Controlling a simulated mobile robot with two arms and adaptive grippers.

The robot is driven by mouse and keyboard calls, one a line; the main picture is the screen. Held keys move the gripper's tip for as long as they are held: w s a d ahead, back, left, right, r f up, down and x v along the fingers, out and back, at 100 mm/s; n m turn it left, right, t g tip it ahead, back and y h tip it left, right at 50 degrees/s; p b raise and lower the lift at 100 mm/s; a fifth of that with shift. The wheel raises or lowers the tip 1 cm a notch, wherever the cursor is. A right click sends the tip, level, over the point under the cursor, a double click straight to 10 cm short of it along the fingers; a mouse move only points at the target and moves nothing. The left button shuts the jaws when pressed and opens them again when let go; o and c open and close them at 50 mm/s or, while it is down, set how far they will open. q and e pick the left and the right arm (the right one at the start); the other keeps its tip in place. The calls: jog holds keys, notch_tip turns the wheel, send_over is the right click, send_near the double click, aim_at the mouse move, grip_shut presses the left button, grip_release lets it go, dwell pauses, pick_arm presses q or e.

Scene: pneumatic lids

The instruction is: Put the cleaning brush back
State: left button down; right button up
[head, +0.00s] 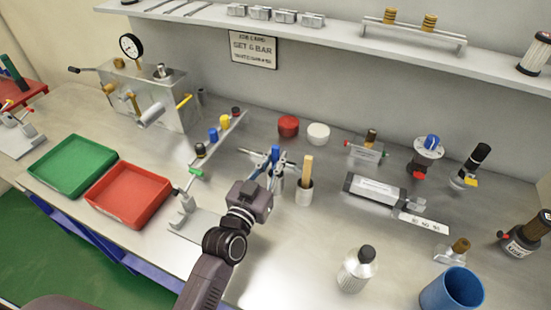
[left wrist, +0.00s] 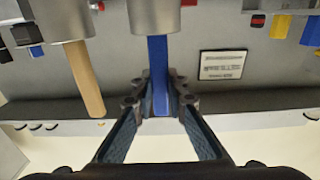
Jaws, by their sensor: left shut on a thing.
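A blue handle (head: 275,152), seemingly the cleaning brush's, stands upright in a grey metal cup; it also shows in the left wrist view (left wrist: 158,75). Its lower end is hidden in the cup (left wrist: 152,18), so I cannot see bristles. My left gripper (head: 271,164) is shut on this handle; its two fingers flank it in the left wrist view (left wrist: 158,105). A wooden handle (head: 307,168) stands in a second metal cup (head: 304,193) just to the right, apart from my fingers. My right gripper is not in view.
Left of my arm are a red tray (head: 128,217), a green tray (head: 72,187) and a valve rail (head: 222,135). Red (head: 288,122) and white (head: 318,130) pots stand behind. A bottle (head: 357,276) and blue cup (head: 452,290) are front right. A shelf (head: 330,30) runs above.

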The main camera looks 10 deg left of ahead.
pick_arm(q)
jog(key=shift+s+f, duration=0.1)
jog(key=c, duration=1.9)
grip_release()
jog(key=shift+c, duration=0.2)
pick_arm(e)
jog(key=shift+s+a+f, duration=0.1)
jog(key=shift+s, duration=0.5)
pick_arm(q)
jog(key=shift+s, duration=0.1)
jog(key=s+a+b, duration=0.2)
jog(key=s, duration=0.9)
jog(key=shift+s+a+b, duration=0.15)
jog(key=shift+s+b, duration=0.1)
jog(key=shift+b, duration=0.1)
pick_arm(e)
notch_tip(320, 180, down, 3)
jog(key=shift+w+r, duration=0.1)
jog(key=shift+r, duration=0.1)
